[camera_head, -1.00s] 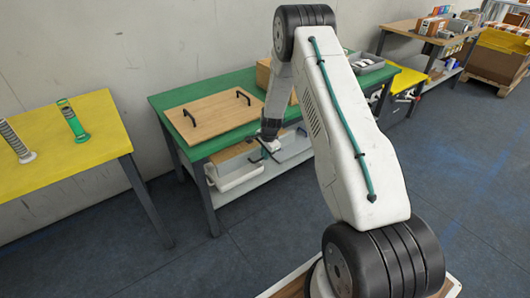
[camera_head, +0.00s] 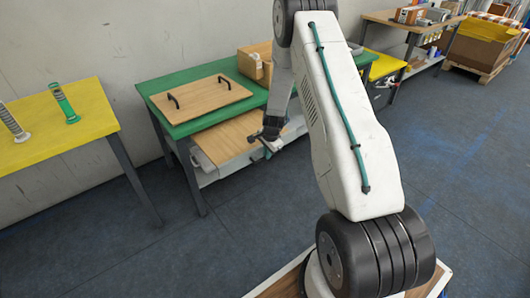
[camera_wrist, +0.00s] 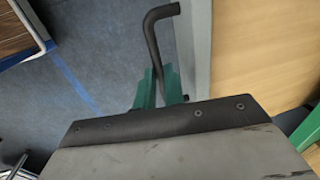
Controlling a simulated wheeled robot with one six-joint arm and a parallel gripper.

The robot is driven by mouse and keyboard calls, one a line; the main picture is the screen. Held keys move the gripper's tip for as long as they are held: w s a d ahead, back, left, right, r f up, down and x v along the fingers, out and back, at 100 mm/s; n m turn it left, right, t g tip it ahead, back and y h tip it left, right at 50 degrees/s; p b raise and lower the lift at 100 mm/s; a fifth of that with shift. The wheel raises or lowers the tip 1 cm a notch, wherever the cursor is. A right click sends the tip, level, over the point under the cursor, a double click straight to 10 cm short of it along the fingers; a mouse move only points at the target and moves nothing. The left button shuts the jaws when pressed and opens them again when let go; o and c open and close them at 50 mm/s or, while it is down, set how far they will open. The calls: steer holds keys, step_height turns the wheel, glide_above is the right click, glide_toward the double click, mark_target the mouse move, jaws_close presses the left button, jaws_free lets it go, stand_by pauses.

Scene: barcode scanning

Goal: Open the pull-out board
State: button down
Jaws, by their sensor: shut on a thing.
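The pull-out board (camera_head: 226,137) is a light wooden panel sticking out from under the green tabletop of the workbench. It also shows at the right of the wrist view (camera_wrist: 265,50), with a grey front edge. My gripper (camera_head: 271,139) is at the board's front edge in the head view. In the wrist view my gripper's green fingers (camera_wrist: 158,88) are shut on a dark bent handle (camera_wrist: 155,45) beside that edge. Part of the board's right side is hidden behind my arm in the head view.
A wooden panel with two black handles (camera_head: 203,98) lies on the green bench top (camera_head: 157,84). A cardboard box (camera_head: 250,68) stands behind it. A grey bin (camera_head: 202,162) sits below the board. A yellow table (camera_head: 55,145) is at the left. Floor in front is clear.

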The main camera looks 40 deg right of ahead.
steer(key=shift+a, duration=0.1)
steer(key=c, duration=1.5)
jaws_free()
steer(key=r, duration=0.2)
steer(key=s+r, duration=0.1)
steer(key=r, duration=0.4)
steer(key=shift+s+r, duration=0.2)
steer(key=shift+r, duration=0.15)
steer(key=s+a+r+n, duration=0.6)
steer(key=s+a+r, duration=0.1)
steer(key=s+r, duration=0.5)
steer(key=s+a+r+n, duration=0.5)
steer(key=s+a+r, duration=0.3)
steer(key=s+r, duration=0.4)
steer(key=s+a+r+n, duration=0.6)
steer(key=s+a+r, duration=0.2)
steer(key=s+r, duration=0.4)
steer(key=shift+s+n+g, duration=0.3)
steer(key=shift+s+g, duration=0.1)
steer(key=shift+s, duration=0.1)
